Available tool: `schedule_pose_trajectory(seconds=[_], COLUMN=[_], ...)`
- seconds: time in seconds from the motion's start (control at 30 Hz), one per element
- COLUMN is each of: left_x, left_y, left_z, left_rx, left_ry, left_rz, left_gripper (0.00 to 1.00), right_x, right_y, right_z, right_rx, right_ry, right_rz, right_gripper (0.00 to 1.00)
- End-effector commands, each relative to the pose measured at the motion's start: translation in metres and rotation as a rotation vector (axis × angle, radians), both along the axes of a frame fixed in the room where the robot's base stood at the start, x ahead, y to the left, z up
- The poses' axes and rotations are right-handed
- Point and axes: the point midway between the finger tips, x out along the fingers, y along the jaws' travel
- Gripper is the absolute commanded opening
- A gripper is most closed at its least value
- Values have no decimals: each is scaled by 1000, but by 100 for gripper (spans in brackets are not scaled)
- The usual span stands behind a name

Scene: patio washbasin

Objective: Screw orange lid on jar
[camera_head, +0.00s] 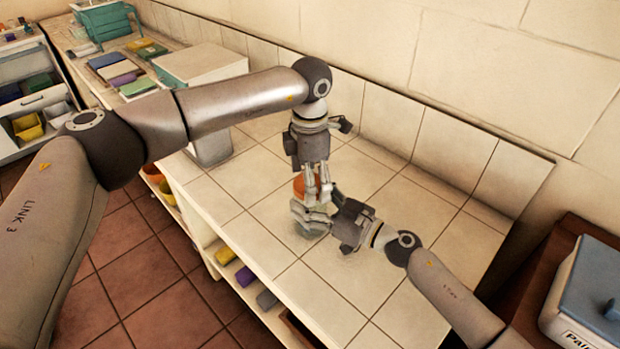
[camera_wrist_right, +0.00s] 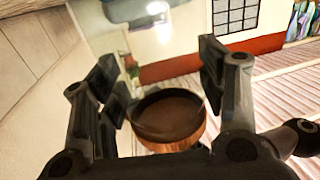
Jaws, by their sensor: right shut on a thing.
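The jar (camera_head: 311,231) is greenish, see-through glass and stands on the tiled counter, partly behind my right fingers. My right gripper (camera_head: 316,212) reaches in from the lower right and is shut on the jar. The orange lid (camera_head: 299,187) is just above the jar, among the fingers of my left gripper (camera_head: 318,192), which points down from above. The fingers hide part of the lid, and I cannot tell whether they grip it or whether it touches the jar. In the right wrist view the lid (camera_wrist_right: 170,118) shows a dark round face and an orange side between my fingers.
The tiled counter (camera_head: 365,265) is clear around the jar. A tiled wall (camera_head: 450,150) runs behind it. A grey-blue lidded box (camera_head: 590,290) stands at the right. A teal-and-white box (camera_head: 200,65) is at the back left, with shelves below the counter's front edge.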

Motion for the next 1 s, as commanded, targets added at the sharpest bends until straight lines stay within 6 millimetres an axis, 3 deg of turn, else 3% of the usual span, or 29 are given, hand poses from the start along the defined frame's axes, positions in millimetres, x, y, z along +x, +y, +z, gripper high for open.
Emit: schedule_pose_trajectory(seconds=[0.27,0.63,1.0], left_x=[0,0,0], left_y=[0,-1,-1], left_z=[2,44,47], left_rx=[-1,-1,-1], left_ry=[0,-1,1], left_rz=[0,0,18], left_gripper=[83,83,82], right_x=[0,0,0], right_y=[0,0,0], right_z=[0,0,0], right_rx=[0,0,0], right_ry=[0,0,0], right_rz=[0,0,0], right_gripper=[0,0,0])
